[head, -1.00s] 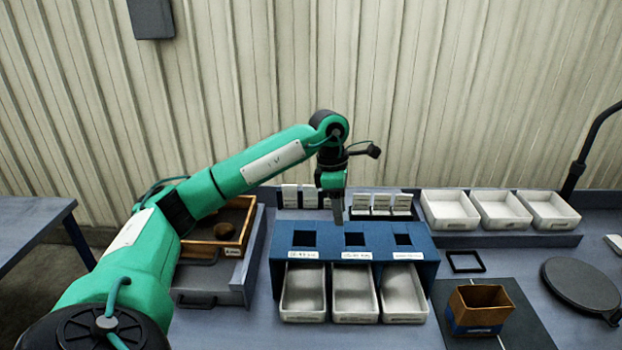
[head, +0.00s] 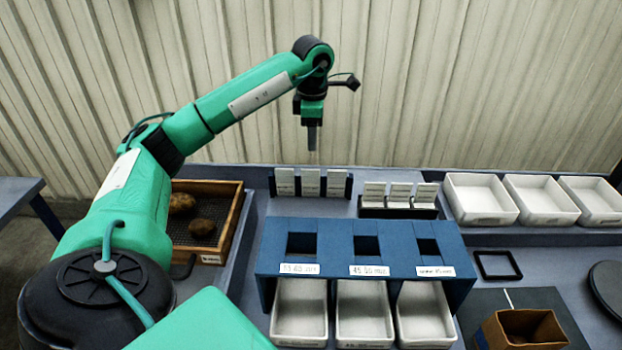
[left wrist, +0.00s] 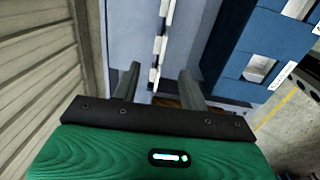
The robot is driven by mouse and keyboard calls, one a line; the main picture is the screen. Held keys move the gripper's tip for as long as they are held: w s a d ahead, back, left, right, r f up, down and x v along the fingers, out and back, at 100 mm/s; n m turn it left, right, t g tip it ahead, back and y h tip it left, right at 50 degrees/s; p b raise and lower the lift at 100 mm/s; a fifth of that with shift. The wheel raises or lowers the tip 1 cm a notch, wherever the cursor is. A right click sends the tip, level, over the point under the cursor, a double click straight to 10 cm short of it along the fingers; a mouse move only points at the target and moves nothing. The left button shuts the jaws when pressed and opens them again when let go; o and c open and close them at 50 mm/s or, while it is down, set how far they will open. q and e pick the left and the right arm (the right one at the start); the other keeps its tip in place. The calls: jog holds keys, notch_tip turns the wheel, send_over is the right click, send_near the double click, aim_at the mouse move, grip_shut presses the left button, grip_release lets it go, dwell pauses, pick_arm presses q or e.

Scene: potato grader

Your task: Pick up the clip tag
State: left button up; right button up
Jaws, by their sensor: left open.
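White clip tags stand in two dark racks behind the blue sizing box (head: 335,238). The left rack (head: 349,187) holds three white tags (head: 310,183), and the right rack (head: 372,211) holds three more (head: 399,194). My left gripper (head: 312,148) is open and empty, pointing down above the left rack. In the left wrist view, the two open fingers (left wrist: 157,78) are spread on either side of a line of white tags seen nearly edge-on (left wrist: 158,45). I cannot tell the exact height between them. My right gripper is not in view.
Three white trays (head: 480,200) stand at the back right. A wooden tray (head: 236,213) with potatoes is at left. White drawers (head: 300,310) sit under the blue box. A brown carton (head: 520,330) and a black frame (head: 497,265) are at right.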

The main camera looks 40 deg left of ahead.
pick_arm(q)
jog(key=p, duration=0.2)
send_over(311, 175)
jog(key=f, duration=0.4)
jog(key=w+f, duration=0.1)
jog(key=f, duration=0.1)
jog(key=shift+a, duration=0.25)
jog(key=shift+s+f, duration=0.1)
jog(key=shift+f, duration=0.45)
jog(key=shift+f+p, duration=0.55)
notch_tip(311, 175, down, 3)
jog(key=shift+s+a+f+p, duration=0.1)
jog(key=shift+a+p, duration=0.05)
jog(key=shift+p, duration=0.75)
jog(key=shift+f, duration=0.45)
jog(key=shift+c, duration=0.2)
grip_shut()
